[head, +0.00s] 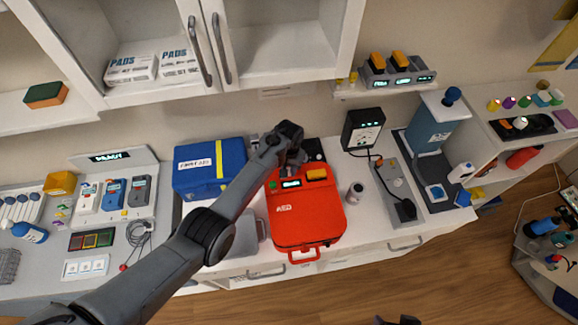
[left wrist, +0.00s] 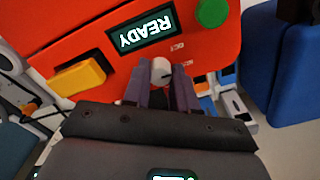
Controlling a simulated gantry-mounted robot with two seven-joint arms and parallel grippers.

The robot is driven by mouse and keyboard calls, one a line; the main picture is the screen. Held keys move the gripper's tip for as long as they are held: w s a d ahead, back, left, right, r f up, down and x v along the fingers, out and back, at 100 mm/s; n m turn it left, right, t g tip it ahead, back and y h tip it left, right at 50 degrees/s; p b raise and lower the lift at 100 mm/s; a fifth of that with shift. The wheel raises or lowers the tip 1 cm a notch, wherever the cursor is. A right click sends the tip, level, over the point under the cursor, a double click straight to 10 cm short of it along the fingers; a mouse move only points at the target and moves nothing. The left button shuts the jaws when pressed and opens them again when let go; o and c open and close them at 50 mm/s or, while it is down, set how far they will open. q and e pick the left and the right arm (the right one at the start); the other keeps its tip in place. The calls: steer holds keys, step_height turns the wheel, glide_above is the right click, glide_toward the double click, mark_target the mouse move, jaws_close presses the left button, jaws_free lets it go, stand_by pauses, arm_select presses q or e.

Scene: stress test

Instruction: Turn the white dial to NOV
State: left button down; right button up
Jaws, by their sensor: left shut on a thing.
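The white dial (left wrist: 161,70) is on the face of the red AED case, with a small label that seems to read OCT (left wrist: 178,47) beside it. My left gripper (left wrist: 163,88) is shut on the dial, a finger on each side. In the head view my left gripper (head: 290,164) is at the back edge of the red AED case (head: 310,212) and hides the dial. The dial's pointer and the other month labels cannot be made out. At the bottom edge of the head view a small dark part, perhaps of my right gripper (head: 397,320), shows.
The case also carries a READY screen (left wrist: 146,27), a green button (left wrist: 212,12) and a yellow-orange part (left wrist: 78,77). A blue first-aid bag (head: 210,168) stands to the left, a small jar (head: 355,193) to the right.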

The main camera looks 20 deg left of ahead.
mark_target(289, 170)
arm_select(q)
steer(key=shift+m, duration=1)
steer(key=shift+m+p, duration=0.3)
steer(key=c, duration=0.9)
jaws_free()
steer(key=shift+r, duration=0.55)
step_height(289, 170, up, 10)
steer(key=shift+f+p, duration=0.15)
steer(key=shift+p, duration=0.2)
